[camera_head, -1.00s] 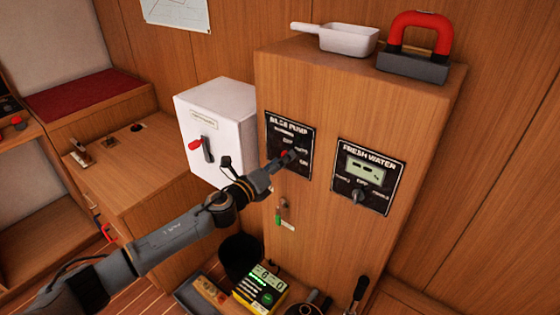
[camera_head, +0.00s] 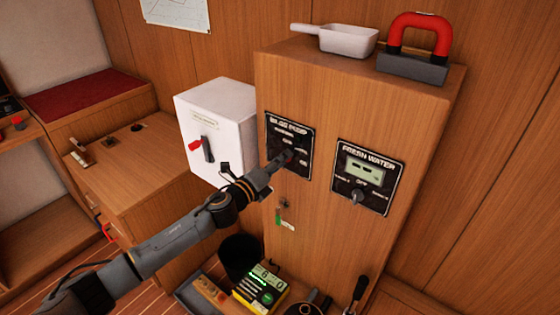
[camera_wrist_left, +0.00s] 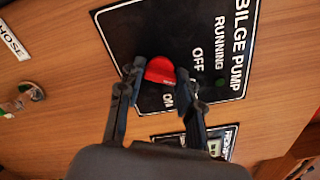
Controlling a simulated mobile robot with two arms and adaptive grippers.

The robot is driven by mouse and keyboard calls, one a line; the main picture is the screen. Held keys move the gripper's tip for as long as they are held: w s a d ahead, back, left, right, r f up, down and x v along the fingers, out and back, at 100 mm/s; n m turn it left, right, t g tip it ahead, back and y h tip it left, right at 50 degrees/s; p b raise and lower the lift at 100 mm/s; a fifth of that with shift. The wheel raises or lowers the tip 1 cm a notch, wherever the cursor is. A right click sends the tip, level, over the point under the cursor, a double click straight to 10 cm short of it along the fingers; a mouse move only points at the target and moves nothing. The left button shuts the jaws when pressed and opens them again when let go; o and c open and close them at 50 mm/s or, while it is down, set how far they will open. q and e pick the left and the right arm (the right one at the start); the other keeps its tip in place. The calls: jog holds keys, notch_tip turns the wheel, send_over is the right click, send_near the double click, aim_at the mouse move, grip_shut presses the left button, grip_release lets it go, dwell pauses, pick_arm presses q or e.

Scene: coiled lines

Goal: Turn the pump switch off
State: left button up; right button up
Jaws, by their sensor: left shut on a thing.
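The black bilge pump panel (camera_head: 290,139) is on the front of the wooden cabinet. It fills much of the left wrist view (camera_wrist_left: 185,45), with the words RUNNING, OFF and ON readable and a dark green lamp by RUNNING. Its red switch knob (camera_wrist_left: 161,70) sits between the two fingers of my left gripper (camera_wrist_left: 158,77), which is shut on it. In the head view my left gripper (camera_head: 286,158) covers most of the knob. I cannot tell for sure which label the knob points to. My right gripper is not in view.
A fresh water panel (camera_head: 367,177) with a knob is right of the bilge panel. A white box (camera_head: 217,130) with a red-handled switch is left. A key with a green tag (camera_head: 285,220) hangs below. A white pan (camera_head: 348,39) and a red-handled block (camera_head: 413,66) stand on top.

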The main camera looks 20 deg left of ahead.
pick_arm(q)
jog(key=n+p, duration=0.1)
jog(key=n, duration=0.5)
dwell(0.6)
jog(key=o, duration=1.1)
jog(key=shift+o, duration=0.2)
jog(key=v, duration=1.2)
